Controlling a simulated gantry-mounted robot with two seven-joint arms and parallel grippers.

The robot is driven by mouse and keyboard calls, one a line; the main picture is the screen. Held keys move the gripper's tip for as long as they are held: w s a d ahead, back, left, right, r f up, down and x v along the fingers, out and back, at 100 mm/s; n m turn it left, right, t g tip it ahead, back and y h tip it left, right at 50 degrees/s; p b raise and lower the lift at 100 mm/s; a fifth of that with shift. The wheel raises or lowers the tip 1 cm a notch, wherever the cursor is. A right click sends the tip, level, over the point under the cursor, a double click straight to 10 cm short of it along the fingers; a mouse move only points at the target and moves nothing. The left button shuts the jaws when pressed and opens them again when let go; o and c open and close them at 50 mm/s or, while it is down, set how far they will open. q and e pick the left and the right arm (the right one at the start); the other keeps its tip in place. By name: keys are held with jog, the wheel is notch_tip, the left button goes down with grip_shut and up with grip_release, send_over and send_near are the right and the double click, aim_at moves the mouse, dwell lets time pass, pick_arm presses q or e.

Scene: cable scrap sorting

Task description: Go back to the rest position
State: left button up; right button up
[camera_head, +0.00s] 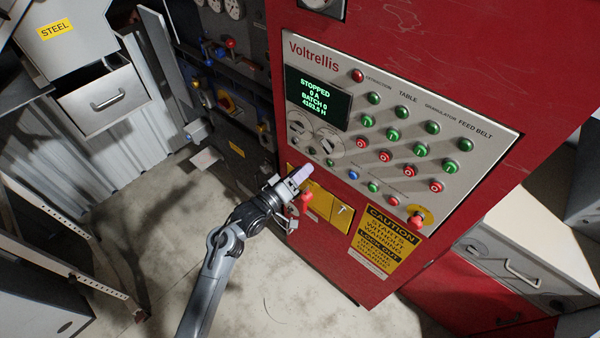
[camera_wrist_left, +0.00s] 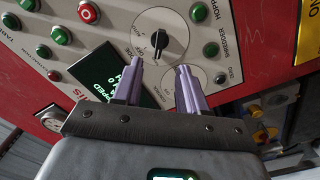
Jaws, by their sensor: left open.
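My left gripper (camera_head: 302,176) reaches in from the bottom and shows in front of the lower left corner of the control panel (camera_head: 470,190). In the left wrist view its two pale purple fingers (camera_wrist_left: 160,70) are spread apart with nothing between them. They point towards a black rotary knob (camera_wrist_left: 158,41) on a round dial plate, and I cannot tell how far off it is. The panel's screen (camera_head: 318,97) reads STOPPED, 0 A, BATCH 0. My right gripper is not in view.
The panel is on a red Voltrellis cabinet (camera_head: 420,50) with rows of green and red buttons. A red emergency button (camera_head: 417,219) sits at its lower edge. A yellow box (camera_head: 322,205) is below. Bare concrete floor (camera_head: 270,290) lies around my arm. A STEEL bin (camera_head: 100,100) stands upper left.

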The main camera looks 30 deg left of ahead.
pick_arm(q)
jog(key=shift+f, duration=0.15)
jog(key=s+d+f+m+g+p, duration=0.1)
jog(key=s+f+g, duration=0.1)
jog(key=s+f, duration=0.4)
jog(key=s+d+f+m+g, duration=0.1)
jog(key=s+d+f+g, duration=0.15)
jog(key=s, duration=0.55)
jog(key=s+a+m+g+y, duration=0.1)
jog(key=s+m+g+y, duration=0.1)
jog(key=s, duration=0.7)
jog(key=s+a+r+m+g+y, duration=0.1)
jog(key=s+m+g, duration=0.4)
jog(key=s, duration=0.5)
jog(key=shift+s+r+g+y+p, duration=0.2)
jog(key=shift+g+y+p, duration=0.4)
jog(key=shift+g, duration=0.55)
jog(key=shift+a, duration=0.1)
